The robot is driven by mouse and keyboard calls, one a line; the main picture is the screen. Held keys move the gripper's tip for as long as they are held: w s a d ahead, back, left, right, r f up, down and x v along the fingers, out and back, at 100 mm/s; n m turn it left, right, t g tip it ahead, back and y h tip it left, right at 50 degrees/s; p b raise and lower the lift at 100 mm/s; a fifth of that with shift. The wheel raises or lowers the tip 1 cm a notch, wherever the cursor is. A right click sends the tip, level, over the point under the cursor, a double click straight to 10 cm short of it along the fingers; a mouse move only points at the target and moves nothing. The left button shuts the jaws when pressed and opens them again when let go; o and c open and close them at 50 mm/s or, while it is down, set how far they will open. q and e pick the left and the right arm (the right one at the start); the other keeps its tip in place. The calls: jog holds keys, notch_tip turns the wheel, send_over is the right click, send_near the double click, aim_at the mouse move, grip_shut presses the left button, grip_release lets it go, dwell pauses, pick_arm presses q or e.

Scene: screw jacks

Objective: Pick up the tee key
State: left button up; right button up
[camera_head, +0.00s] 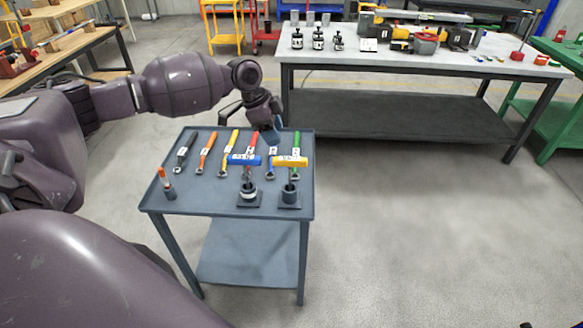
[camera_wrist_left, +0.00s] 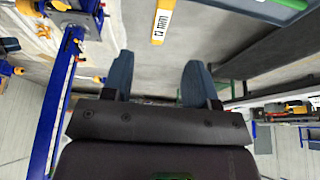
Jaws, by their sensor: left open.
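Two tee keys stand upright in dark holders at the front right of the small grey cart (camera_head: 205,207). One has a blue crossbar (camera_head: 243,160), the other a yellow crossbar (camera_head: 290,161); both bars carry labels. My left gripper (camera_head: 268,134) is behind and above the bars, near the cart's far edge, apart from both. In the left wrist view its two blue-grey fingers (camera_wrist_left: 158,82) are spread with nothing between them. A labelled yellow bar (camera_wrist_left: 162,20) shows beyond them; I cannot tell for sure which tool it is. My right gripper is not in view.
Several wrenches with coloured handles, including an orange one (camera_head: 208,139), lie across the back of the cart. A small orange-tipped tool (camera_head: 164,178) stands at its left. A long workbench (camera_head: 400,67) with jacks and tools stands behind. The floor right of the cart is clear.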

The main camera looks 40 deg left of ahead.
aim_at(289, 158)
pick_arm(q)
jog(key=b+x, duration=0.1)
jog(key=x, duration=0.9)
jog(key=shift+w+d+f, duration=0.1)
jog(key=shift+w+f, duration=0.15)
jog(key=shift+f, duration=0.05)
grip_shut()
